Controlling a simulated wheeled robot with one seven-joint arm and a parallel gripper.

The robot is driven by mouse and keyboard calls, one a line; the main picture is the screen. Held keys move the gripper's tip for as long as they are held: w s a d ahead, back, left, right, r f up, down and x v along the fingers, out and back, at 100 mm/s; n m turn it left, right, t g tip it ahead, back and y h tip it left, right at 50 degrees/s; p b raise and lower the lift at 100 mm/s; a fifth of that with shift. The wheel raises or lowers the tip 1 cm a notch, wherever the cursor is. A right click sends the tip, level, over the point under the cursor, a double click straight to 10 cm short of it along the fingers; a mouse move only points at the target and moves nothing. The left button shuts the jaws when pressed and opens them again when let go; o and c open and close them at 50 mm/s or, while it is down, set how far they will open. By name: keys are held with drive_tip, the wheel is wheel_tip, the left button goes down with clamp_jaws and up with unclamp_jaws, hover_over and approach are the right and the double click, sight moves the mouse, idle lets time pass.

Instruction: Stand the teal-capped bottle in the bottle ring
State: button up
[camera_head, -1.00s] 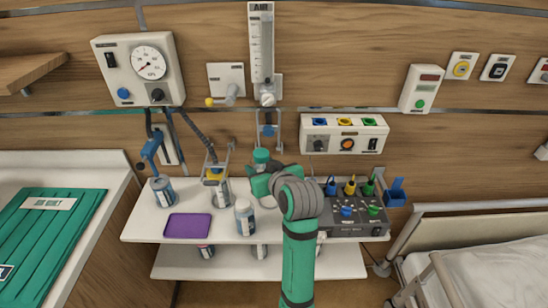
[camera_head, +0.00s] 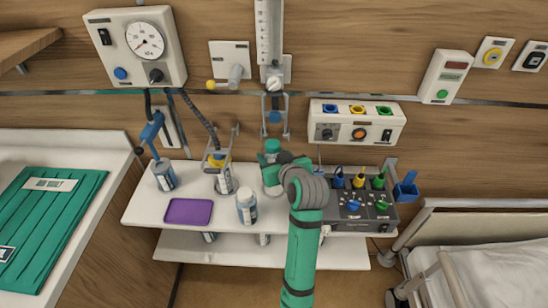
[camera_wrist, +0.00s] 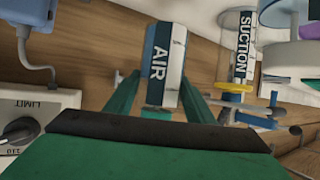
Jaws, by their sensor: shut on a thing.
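The teal-capped bottle (camera_head: 271,148) is upright at the back of the white shelf, in the head view. My gripper (camera_head: 273,170) is shut on it. In the wrist view an AIR-labelled bottle (camera_wrist: 163,65) sits between my fingers (camera_wrist: 160,95). I cannot tell whether its base touches the shelf. A wall bracket (camera_head: 275,116) with a blue part hangs behind and above the cap, under the air flowmeter. I cannot tell which bracket is the bottle ring.
A white bottle (camera_head: 246,207) stands just left of the gripper. A grey control box (camera_head: 358,208) with coloured plugs stands close on the right. A lower shelf (camera_head: 285,250) lies below.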

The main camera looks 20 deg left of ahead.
drive_tip(key=shift+w+d+f, duration=0.1)
drive_tip(key=shift+w+f, duration=0.05)
drive_tip(key=shift+f, duration=1.05)
drive_tip(key=shift+w+f, duration=0.15)
drive_tip(key=shift+f, duration=1.05)
drive_tip(key=shift+s+f, duration=0.15)
drive_tip(key=shift+f, duration=0.8)
drive_tip(key=shift+d, duration=0.1)
drive_tip(key=shift+f, duration=0.15)
drive_tip(key=shift+f, duration=0.55)
idle(1.7)
drive_tip(key=shift+s, duration=0.1)
drive_tip(key=o, duration=1.4)
drive_tip(key=shift+c, duration=0.2)
